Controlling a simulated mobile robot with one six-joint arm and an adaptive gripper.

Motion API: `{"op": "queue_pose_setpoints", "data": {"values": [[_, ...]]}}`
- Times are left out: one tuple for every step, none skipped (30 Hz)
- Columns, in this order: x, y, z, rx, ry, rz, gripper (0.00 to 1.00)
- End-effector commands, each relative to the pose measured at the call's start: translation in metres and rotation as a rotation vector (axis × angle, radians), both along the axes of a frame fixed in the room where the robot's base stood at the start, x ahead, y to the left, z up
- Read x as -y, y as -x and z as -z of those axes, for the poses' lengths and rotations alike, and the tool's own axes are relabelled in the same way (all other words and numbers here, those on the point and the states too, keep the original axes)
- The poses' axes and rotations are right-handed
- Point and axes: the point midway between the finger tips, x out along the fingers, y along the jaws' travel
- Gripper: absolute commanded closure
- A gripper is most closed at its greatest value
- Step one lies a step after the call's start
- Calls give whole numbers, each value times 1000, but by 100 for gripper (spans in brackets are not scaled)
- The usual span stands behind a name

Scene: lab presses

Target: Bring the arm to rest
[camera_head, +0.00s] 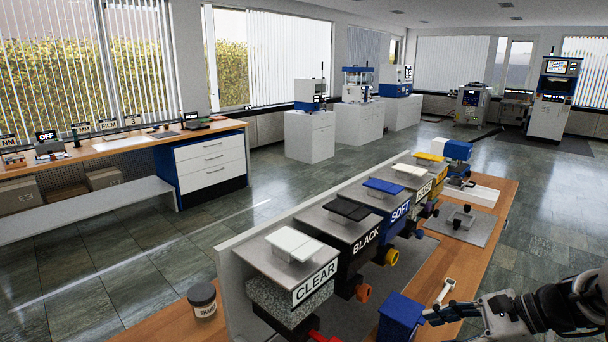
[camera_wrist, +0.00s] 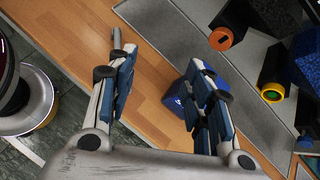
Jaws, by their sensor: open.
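My gripper (camera_head: 432,315) shows at the lower right of the head view, beside a blue box (camera_head: 400,318) on the wooden bench. In the wrist view my gripper (camera_wrist: 156,52) is open, its two padded fingers apart with bare wood showing between them. The blue box (camera_wrist: 178,97) is partly hidden behind the right finger there. I cannot tell whether the finger touches it. Nothing is held between the fingers. My dark arm enters from the right edge of the head view.
Hoppers labelled CLEAR (camera_head: 316,284), BLACK (camera_head: 366,240) and SOFT (camera_head: 400,213) line the bench, with coloured outlets. A dark jar (camera_head: 202,298) stands at the left. The tiled floor (camera_head: 290,180) beyond is open.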

Motion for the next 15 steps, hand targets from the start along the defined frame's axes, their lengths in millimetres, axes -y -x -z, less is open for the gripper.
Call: {"op": "queue_pose_setpoints", "data": {"values": [[-28,10,-13,23,88,-100,53],[-40,17,-17,37,139,-154,53],[-56,27,-23,56,205,-228,53],[-67,35,-27,72,255,-283,53],[-78,43,-31,90,304,-339,53],[-91,54,-35,115,370,-413,53],[-99,63,-38,134,419,-469,53],[-107,72,-40,156,467,-523,53],[-117,84,-43,186,530,-597,53],[-124,93,-46,210,580,-652,53],[-129,103,-47,234,627,-706,53],[-136,115,-49,269,691,-780,53],[-140,123,-51,297,740,-835,53],[-143,132,-52,325,787,-888,53],[-147,143,-53,365,850,-957,53]]}}
